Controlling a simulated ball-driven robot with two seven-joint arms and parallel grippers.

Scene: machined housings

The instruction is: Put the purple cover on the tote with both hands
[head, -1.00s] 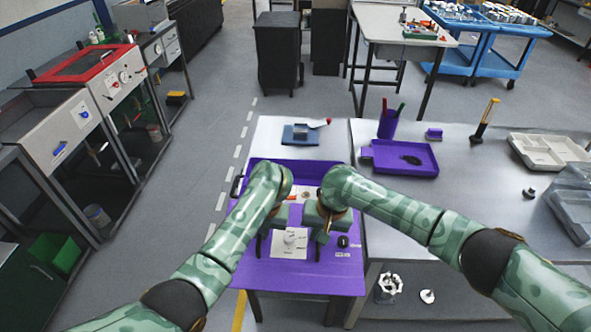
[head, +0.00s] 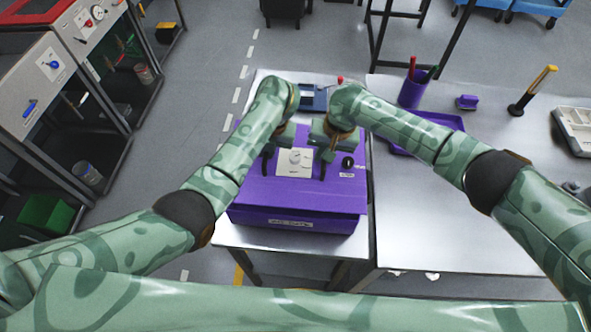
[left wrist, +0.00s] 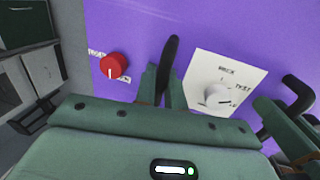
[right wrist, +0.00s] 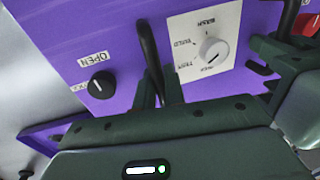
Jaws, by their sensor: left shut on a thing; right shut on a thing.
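The purple cover (head: 260,190) carries a white dial panel (head: 295,162), small knobs and two upright black handles. My left gripper (head: 270,148) is shut on the left handle, also seen in the left wrist view (left wrist: 168,62). My right gripper (head: 324,152) is shut on the right handle, also seen in the right wrist view (right wrist: 148,45). The cover lies over the purple tote, whose labelled front wall (head: 335,224) shows below the cover's near edge. Whether the cover touches the rim all round I cannot tell. My arms and grippers hide the far side.
The tote stands on a grey table (head: 240,238). A steel bench (head: 450,215) adjoins on the right with a purple tray (head: 452,122), pen cup (head: 413,90) and a yellow-handled tool (head: 535,88). A blue item (head: 313,98) lies behind the tote.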

